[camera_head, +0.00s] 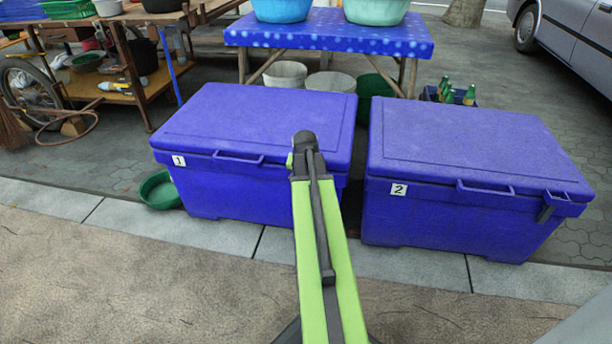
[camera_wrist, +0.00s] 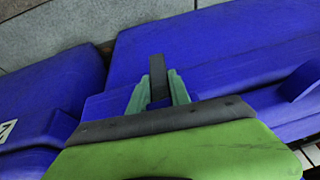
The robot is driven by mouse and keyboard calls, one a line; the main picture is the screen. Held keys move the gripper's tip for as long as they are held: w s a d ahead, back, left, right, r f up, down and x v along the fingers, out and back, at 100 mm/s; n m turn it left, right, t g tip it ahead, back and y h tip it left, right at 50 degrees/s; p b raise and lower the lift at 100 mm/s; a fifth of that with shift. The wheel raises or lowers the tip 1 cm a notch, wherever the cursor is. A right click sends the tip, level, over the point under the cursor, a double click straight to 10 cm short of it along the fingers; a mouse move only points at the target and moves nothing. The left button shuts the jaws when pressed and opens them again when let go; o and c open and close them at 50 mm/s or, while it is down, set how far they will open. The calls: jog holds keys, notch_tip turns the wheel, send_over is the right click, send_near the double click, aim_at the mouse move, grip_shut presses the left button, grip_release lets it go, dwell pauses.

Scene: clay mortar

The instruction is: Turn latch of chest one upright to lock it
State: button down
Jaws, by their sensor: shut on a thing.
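Chest one (camera_head: 255,130) is a blue lidded box at the left in the head view, with a white "1" label and its lid down. Its blue side fills the right of the wrist view (camera_wrist: 215,50). In the wrist view, the dark latch (camera_wrist: 157,68) stands between the two teal fingers of my gripper (camera_wrist: 157,82), which is shut on it. The latch's dark bar points up in the picture; its lower part is hidden by my gripper. In the head view my arm covers the chest's front right, so the latch and fingertips are hidden there.
Chest two (camera_head: 470,150) stands close at the right, with a narrow gap between the chests; its dark latch (camera_head: 545,213) is at its front right. A green basin (camera_head: 160,190) is by chest one's left. A blue-topped table (camera_head: 330,35) stands behind. The pavement in front is clear.

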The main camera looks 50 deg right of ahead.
jog(key=shift+w+a+g, duration=0.2)
jog(key=shift+a+g, duration=0.1)
jog(key=shift+g, duration=0.2)
jog(key=c, duration=1.3)
grip_release()
jog(key=shift+o, duration=0.5)
jog(key=shift+d, duration=0.15)
jog(key=shift+s+r, duration=0.1)
jog(key=p+v, duration=1.6)
jog(key=v, duration=0.1)
jog(key=shift+a, duration=0.45)
